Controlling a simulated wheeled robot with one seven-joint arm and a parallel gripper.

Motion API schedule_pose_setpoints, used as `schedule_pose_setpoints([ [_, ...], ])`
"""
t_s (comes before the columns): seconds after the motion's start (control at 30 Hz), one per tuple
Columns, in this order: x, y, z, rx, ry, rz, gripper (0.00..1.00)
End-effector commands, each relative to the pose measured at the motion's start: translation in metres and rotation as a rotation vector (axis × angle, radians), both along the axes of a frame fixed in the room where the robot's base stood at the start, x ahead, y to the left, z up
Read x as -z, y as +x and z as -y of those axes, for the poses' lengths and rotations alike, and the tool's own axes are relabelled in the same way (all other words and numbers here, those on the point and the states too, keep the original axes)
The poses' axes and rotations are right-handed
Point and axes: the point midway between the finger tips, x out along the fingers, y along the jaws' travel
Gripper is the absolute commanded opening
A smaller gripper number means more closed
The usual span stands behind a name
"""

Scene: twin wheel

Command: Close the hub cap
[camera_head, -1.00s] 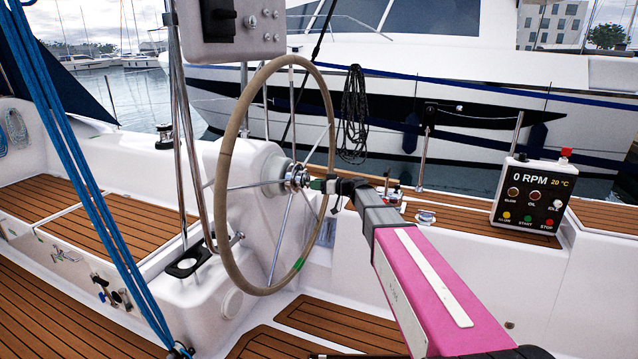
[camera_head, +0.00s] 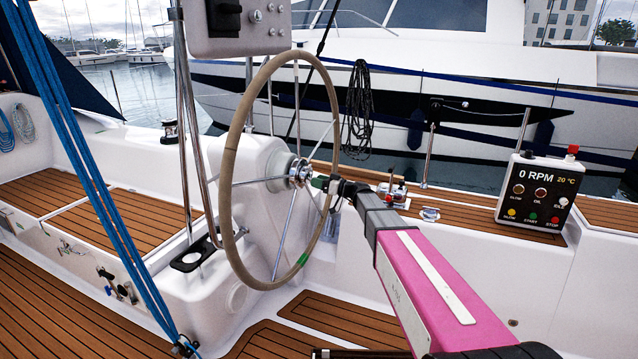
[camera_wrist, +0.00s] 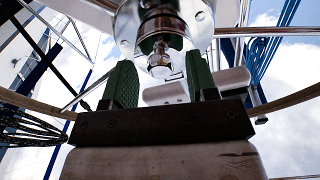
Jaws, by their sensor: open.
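The steering wheel (camera_head: 232,170) stands upright on its white pedestal, with the metal hub (camera_head: 299,174) at its centre. In the wrist view the shiny hub (camera_wrist: 165,25) fills the top, with a rounded metal nut or knob (camera_wrist: 160,62) at its middle. My gripper (camera_head: 318,183) is close to the hub, on its right side. In the wrist view the two green fingers of my gripper (camera_wrist: 163,85) are apart, below and to either side of the knob, with nothing between them. I cannot clearly tell the hub cap or its hinge apart from the hub.
The wheel rim and spokes surround the hub close to my gripper. A control box (camera_head: 536,192) reading 0 RPM stands at the right. Blue ropes (camera_head: 85,180) run down at the left. A winch (camera_head: 392,192) sits on the side deck behind my arm.

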Motion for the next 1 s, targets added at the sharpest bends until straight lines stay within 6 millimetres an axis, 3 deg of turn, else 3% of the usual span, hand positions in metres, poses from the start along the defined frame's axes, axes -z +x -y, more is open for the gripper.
schedule_pose_setpoints([
  [0.17,0.001,-0.008,0.018,0.002,0.000,0.000,0.53],
  [0.6,0.009,-0.034,0.087,0.001,0.000,0.000,0.53],
  [1.0,0.010,-0.038,0.100,0.000,-0.001,0.000,0.53],
])
